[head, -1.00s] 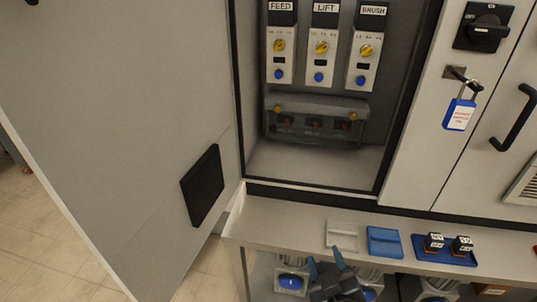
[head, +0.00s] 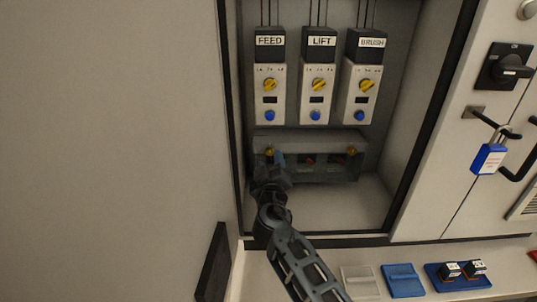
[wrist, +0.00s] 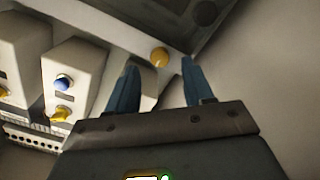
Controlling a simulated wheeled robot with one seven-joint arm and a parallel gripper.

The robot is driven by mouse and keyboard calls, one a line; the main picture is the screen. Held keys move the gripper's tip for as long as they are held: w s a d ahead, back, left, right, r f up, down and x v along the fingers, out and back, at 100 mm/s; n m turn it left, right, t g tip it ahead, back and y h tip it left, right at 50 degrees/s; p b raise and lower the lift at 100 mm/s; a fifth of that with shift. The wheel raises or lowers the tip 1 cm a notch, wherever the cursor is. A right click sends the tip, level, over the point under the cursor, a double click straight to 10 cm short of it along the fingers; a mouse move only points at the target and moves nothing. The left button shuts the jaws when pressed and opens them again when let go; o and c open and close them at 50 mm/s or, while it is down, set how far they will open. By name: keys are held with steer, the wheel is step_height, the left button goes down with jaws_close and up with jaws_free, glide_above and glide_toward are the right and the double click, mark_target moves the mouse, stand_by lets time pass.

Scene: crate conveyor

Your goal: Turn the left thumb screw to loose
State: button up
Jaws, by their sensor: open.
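The left thumb screw (head: 269,151) is a small brass knob on the upper left of a smoky clear cover (head: 312,141), low inside the open cabinet. The right thumb screw (head: 351,151) is at the cover's other end. My gripper (head: 276,160) is in front of the left end of the cover, close to the left thumb screw. In the wrist view a brass knob (wrist: 159,57) shows between the tips of my open blue fingers (wrist: 160,68), a little beyond them. I see no contact. Whether the screw is tight or loose cannot be told.
FEED (head: 270,95), LIFT (head: 317,95) and BRUSH (head: 358,95) modules with yellow knobs hang above the cover. The open cabinet door (head: 120,140) fills the left. A blue padlock (head: 488,158) hangs at right. A blue tray (head: 440,283) with black blocks is on the shelf below.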

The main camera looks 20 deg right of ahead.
mark_target(270, 153)
steer(key=shift+x, duration=1.8)
jaws_close()
